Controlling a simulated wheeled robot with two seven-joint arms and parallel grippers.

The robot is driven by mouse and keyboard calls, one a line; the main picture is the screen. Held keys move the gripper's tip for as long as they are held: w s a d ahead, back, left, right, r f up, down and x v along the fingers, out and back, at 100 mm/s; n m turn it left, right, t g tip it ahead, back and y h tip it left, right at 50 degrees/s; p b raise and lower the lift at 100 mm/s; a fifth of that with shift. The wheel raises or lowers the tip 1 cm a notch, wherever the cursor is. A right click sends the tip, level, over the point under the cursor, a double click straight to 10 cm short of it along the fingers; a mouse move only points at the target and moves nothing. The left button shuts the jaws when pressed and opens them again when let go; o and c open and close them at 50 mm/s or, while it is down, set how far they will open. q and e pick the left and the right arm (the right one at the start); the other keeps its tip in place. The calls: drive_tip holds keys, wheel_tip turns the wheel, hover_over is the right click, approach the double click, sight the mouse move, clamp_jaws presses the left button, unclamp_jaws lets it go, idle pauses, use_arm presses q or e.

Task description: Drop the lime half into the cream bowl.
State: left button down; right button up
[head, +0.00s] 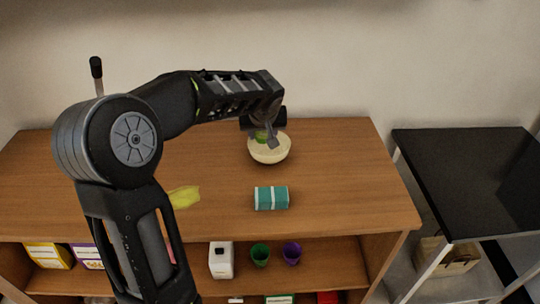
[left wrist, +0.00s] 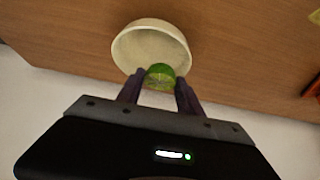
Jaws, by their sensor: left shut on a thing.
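The cream bowl (head: 270,152) stands on the wooden cabinet top, toward the back right. The lime half (head: 262,135) is green and partly hidden by my gripper in the head view. My left gripper (head: 264,138) is shut on it, over the bowl's back part. In the left wrist view the lime half (left wrist: 160,76) sits between the two fingers of my left gripper (left wrist: 160,88), overlapping the near rim of the bowl (left wrist: 150,45). How high it is above the bowl I cannot tell. My right gripper is not in view.
A teal box with pale bands (head: 271,198) lies in front of the bowl. A yellow item (head: 184,196) lies left of it, partly behind my arm. A shelf below holds cups and packages. A black table (head: 475,180) stands to the right.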

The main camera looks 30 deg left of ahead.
use_arm(q)
drive_tip(key=shift+f, duration=0.5)
drive_tip(key=c, duration=0.7)
unclamp_jaws()
drive_tip(key=b+v, duration=0.1)
drive_tip(key=v, duration=0.6)
drive_tip(key=shift+s+d+r, duration=0.1)
drive_tip(key=shift+s+r, duration=0.05)
drive_tip(key=shift+r, duration=0.2)
